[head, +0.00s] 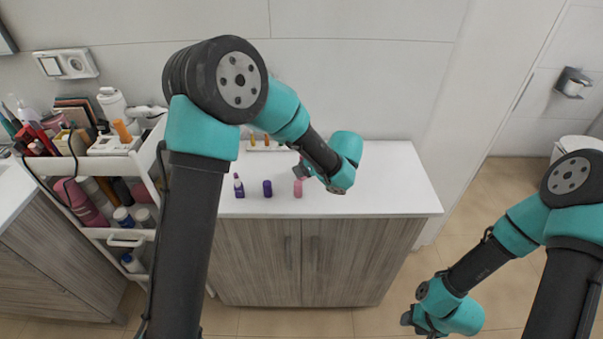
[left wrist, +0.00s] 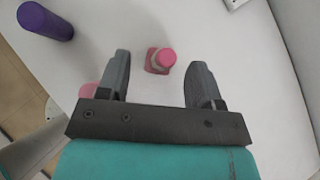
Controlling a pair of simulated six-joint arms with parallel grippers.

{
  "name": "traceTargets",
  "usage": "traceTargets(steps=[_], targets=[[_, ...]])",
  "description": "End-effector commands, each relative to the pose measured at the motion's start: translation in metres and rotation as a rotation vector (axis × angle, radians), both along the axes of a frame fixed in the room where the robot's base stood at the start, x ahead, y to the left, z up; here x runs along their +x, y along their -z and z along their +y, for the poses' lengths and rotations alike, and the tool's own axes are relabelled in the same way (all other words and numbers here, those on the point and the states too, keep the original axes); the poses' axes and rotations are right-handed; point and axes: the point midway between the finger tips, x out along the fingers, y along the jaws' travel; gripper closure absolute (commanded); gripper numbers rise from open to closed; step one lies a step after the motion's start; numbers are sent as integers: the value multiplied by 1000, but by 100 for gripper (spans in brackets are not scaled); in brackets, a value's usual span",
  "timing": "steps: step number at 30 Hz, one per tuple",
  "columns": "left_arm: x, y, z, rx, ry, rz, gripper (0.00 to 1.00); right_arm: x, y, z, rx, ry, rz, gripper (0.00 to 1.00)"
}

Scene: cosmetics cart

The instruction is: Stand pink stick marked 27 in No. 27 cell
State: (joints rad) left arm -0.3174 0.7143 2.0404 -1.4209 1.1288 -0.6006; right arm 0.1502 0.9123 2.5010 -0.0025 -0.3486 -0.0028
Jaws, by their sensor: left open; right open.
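No number can be read on any stick. In the left wrist view a pink stick (left wrist: 160,60) with a round cap lies ahead between my left fingers, with gaps on both sides. A second pink item (left wrist: 88,90) is partly hidden by that gripper. In the head view a pink stick (head: 297,188) stands near the counter's front, with another pink piece (head: 303,170) behind it, partly covered by my arm. My left gripper (left wrist: 159,64) is open and empty; my left wrist is over the counter. My right gripper (head: 411,322) is low, right of the cabinet. No cell marked 27 can be made out.
A dark purple cylinder (head: 267,188) and a purple bottle (head: 238,187) stand left of the pink stick. Small amber items (head: 267,142) stand at the back, partly hidden by my arm. A loaded cart (head: 115,165) is at left. The counter's right side (head: 395,185) is clear.

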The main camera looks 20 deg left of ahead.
Motion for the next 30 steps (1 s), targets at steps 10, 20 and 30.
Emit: traceTargets(steps=[10,20,30], targets=[[8,19,17,0,0,0,40,0,0,0,0,0,0,57],[8,18,17,0,-1,1,40,0,0,0,0,0,0,57],[7,18,16,0,-1,1,68,0,0,0,0,0,0,57]])
